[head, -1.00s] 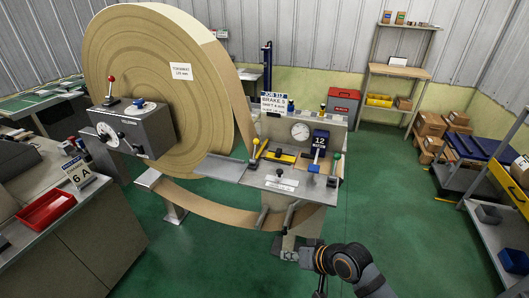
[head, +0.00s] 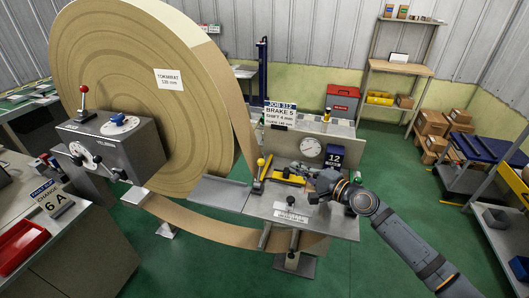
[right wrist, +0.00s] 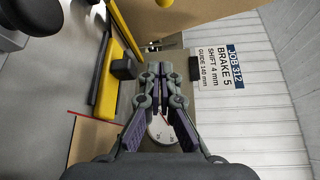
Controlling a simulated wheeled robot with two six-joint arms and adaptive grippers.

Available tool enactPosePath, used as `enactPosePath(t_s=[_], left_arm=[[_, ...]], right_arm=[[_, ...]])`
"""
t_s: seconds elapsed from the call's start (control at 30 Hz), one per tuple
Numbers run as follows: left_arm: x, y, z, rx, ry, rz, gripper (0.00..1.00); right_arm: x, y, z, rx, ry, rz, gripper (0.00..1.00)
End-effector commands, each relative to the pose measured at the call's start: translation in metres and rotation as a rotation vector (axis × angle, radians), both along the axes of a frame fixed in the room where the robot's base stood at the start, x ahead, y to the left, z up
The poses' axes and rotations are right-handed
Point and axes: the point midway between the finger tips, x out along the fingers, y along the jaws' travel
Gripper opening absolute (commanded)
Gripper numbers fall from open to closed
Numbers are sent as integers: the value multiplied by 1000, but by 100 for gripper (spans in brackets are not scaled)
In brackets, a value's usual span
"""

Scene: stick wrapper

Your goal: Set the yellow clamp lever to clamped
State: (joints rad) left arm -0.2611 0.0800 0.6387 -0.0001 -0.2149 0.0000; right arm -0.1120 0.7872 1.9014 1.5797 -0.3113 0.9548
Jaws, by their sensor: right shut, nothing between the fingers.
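The yellow-knobbed lever (head: 261,162) stands at the left of the metal worktable (head: 258,207), beside the brown paper strip. A low yellow bar (head: 290,179) with a black knob lies to its right. My right gripper (head: 316,180) is over the right part of the table, apart from the lever and right of the yellow bar. In the right wrist view its fingers (right wrist: 161,70) are together and empty. My left gripper is out of view.
A round gauge (head: 310,149) and a job sign (head: 281,114) stand behind the table, with a blue "12" display (head: 335,157) near my right arm. The large paper roll (head: 135,90) and grey control box (head: 112,142) fill the left.

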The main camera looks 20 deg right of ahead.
Motion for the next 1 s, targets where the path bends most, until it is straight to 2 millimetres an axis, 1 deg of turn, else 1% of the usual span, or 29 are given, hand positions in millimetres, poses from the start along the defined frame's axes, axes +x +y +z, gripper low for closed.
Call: enactPosePath(t_s=[0.07,0.2,0.3,0.33,0.43,0.53,0.6,0.7,0.77,0.9,0.97,1.0], left_arm=[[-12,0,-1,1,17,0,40],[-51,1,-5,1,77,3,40],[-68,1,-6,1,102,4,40],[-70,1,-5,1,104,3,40],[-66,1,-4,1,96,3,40],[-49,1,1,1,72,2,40],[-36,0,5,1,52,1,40],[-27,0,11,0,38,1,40],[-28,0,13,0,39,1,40],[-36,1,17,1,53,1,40],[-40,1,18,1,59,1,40],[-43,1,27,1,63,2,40]], right_arm=[[0,0,0,0,1,1,0],[0,0,0,-1,0,1,0],[0,1,0,-1,0,1,0],[0,1,0,-1,0,1,0],[3,1,0,1,-2,-1,0],[12,5,1,4,-4,-3,0],[22,11,1,6,-4,-2,0],[42,21,-1,8,-4,-2,0],[53,27,-2,8,-2,-1,0],[80,40,-7,5,-1,0,0],[91,46,-8,4,-2,2,0],[86,51,-5,1,2,4,0]])
